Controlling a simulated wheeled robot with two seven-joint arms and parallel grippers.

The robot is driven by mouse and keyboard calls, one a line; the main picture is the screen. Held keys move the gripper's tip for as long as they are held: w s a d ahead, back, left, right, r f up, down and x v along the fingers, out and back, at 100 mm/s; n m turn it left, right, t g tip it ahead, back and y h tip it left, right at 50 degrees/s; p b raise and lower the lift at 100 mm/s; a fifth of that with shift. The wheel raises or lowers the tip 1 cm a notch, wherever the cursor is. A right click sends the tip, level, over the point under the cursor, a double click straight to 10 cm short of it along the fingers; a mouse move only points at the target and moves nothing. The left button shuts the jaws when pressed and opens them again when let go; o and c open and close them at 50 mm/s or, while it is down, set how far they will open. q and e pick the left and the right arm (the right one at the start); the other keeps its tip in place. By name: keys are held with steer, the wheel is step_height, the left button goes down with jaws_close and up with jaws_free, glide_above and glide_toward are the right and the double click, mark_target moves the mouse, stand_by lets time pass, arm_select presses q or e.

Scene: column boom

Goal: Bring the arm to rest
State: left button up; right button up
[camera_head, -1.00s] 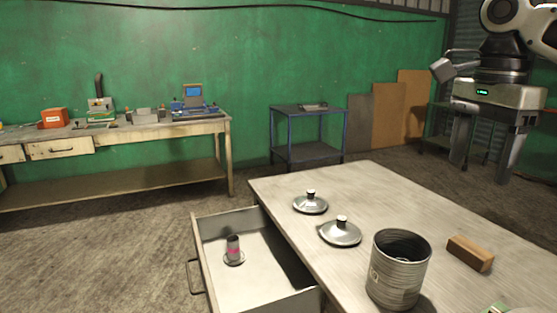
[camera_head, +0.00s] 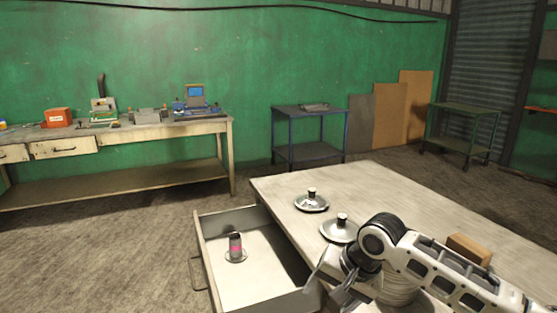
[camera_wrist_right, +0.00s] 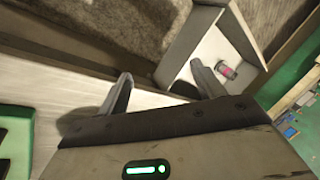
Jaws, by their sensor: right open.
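My right arm (camera_head: 440,268) reaches in from the lower right of the head view, over the near part of the table. My right gripper (camera_head: 328,288) is at the table's left edge, beside the open drawer (camera_head: 262,285). Its two fingers stand apart with nothing between them in the right wrist view (camera_wrist_right: 162,82). The arm covers most of the grey metal can (camera_head: 399,292) on the table. My left gripper is not in view.
The table (camera_head: 385,185) holds two metal lids (camera_head: 311,203) (camera_head: 339,231) and a brown block (camera_head: 469,248). A small pink-labelled cylinder (camera_head: 236,246) stands in the drawer, also seen in the right wrist view (camera_wrist_right: 227,70). The table's far part is clear.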

steer(key=s+a+f+n+t+y, duration=0.2)
steer(key=s+a+f, duration=0.1)
steer(key=s+f, duration=0.3)
steer(key=s+a+f+n+t+y, duration=0.1)
steer(key=s+a+f+n+t, duration=0.2)
steer(key=f, duration=0.4)
steer(key=s+d+f+n+t+h, duration=0.1)
steer(key=s+d+f+h, duration=0.3)
steer(key=s+d, duration=0.7)
steer(key=s+f+t, duration=0.1)
steer(key=s+f, duration=0.1)
steer(key=s, duration=0.1)
steer(key=shift+s+d+f+n, duration=0.15)
steer(key=shift+s+d+n, duration=0.15)
steer(key=shift+n, duration=0.1)
steer(key=shift+a, duration=0.1)
